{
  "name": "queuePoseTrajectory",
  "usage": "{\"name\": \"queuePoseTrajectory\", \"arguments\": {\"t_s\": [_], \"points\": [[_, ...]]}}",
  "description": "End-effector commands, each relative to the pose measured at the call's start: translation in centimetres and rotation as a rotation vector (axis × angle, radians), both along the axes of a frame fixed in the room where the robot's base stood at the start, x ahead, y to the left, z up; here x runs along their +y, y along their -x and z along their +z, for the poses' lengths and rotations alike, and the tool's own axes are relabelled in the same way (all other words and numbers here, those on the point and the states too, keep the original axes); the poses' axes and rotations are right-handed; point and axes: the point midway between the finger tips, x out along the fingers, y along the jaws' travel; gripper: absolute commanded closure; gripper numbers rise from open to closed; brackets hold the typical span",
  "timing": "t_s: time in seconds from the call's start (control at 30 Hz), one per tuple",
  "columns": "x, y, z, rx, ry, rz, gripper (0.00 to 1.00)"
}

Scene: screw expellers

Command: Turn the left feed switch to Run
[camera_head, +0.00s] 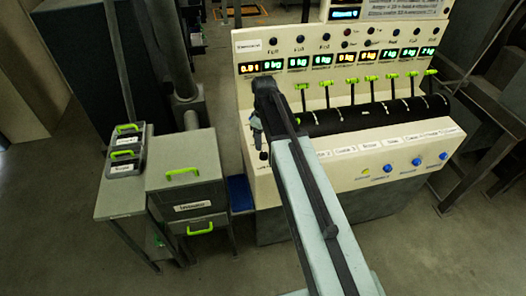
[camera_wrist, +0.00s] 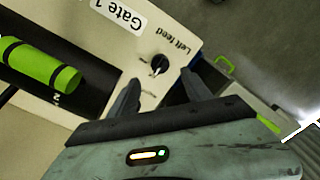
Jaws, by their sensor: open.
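The left feed switch (camera_wrist: 159,65) is a small black rotary knob on the cream console panel, under the printed label "Left feed", which appears upside down in the wrist view. The small position marks beside it are too small to read. My gripper (camera_wrist: 158,90) is open, with its two dark fingers apart and the knob seen between and just beyond their tips, apparently not touching. In the head view my gripper (camera_head: 257,135) is at the left end of the console, and my arm covers part of the panel there. A small dark knob (camera_head: 263,155) shows just below it.
A black roller with several green-tipped levers (camera_head: 352,80) runs along the console; one green handle (camera_wrist: 45,65) is near my gripper in the wrist view. Blue buttons (camera_head: 388,168) line the lower front. A grey cabinet (camera_head: 185,180) with green handles stands left. Floor is clear in front.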

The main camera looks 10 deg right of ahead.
Motion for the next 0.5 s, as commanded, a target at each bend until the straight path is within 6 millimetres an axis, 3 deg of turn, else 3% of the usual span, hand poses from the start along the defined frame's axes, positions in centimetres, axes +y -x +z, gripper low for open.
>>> {"name": "queuePoseTrajectory", "arguments": {"t_s": [0.5], "points": [[-0.1, 0.1, -7.7, 0.0, 0.0, -0.004, 0.43]]}}
